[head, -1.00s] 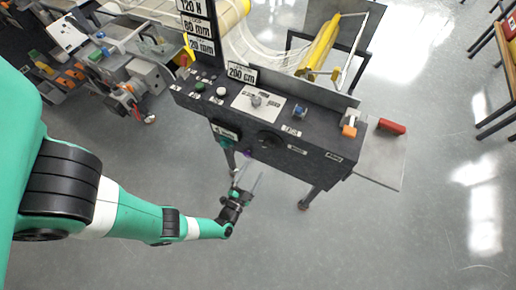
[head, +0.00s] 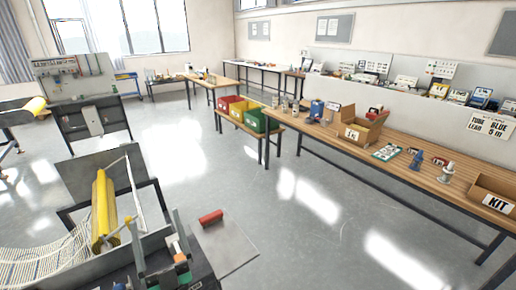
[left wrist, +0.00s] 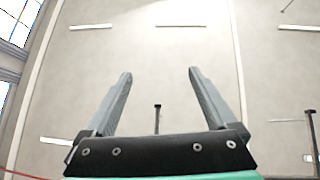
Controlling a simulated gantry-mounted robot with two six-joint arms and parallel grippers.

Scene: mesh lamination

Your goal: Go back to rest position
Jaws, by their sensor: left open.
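My left gripper (head: 156,218) is at the bottom of the head view, pointing up in front of the dark machine panel (head: 202,272). Its two grey fingers are apart, with nothing between them. The left wrist view also shows the open gripper (left wrist: 160,74), its fingers apart against the pale ceiling. My right gripper is in neither view. The lamination machine carries a yellow roller (head: 104,205) and white mesh (head: 38,262) at the lower left. My left gripper hides part of the machine.
A red piece (head: 211,217) lies on a grey side plate (head: 235,245). Red, yellow and green bins (head: 254,121) stand on a bench. A long wooden table (head: 440,200) with boxes runs along the right. The floor (head: 300,255) between is clear.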

